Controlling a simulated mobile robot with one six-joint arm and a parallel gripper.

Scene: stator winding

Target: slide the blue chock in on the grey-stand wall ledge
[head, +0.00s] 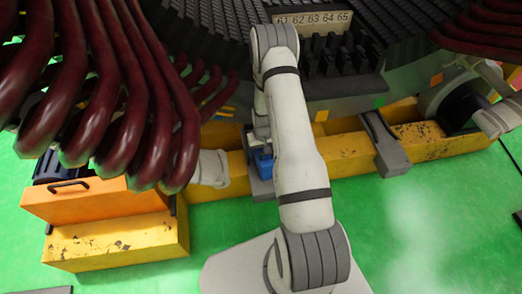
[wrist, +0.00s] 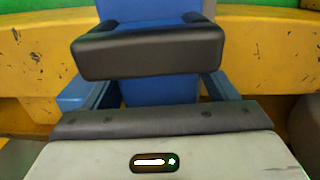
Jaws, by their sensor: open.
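The blue chock (wrist: 160,92) fills the upper middle of the wrist view, with a thick black bar (wrist: 148,52) across it. In the head view the blue chock (head: 263,163) shows as a small patch just left of my arm, at a grey stand (head: 260,187) against the yellow beam. My gripper (head: 262,133) is mostly hidden behind my arm there. The ledge itself is hidden.
The yellow beam (head: 345,152) runs behind the chock, and another grey stand (head: 385,147) straddles it farther right. Large dark red coils (head: 120,90) hang at the left above an orange box (head: 95,203). The green floor in front is mostly clear.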

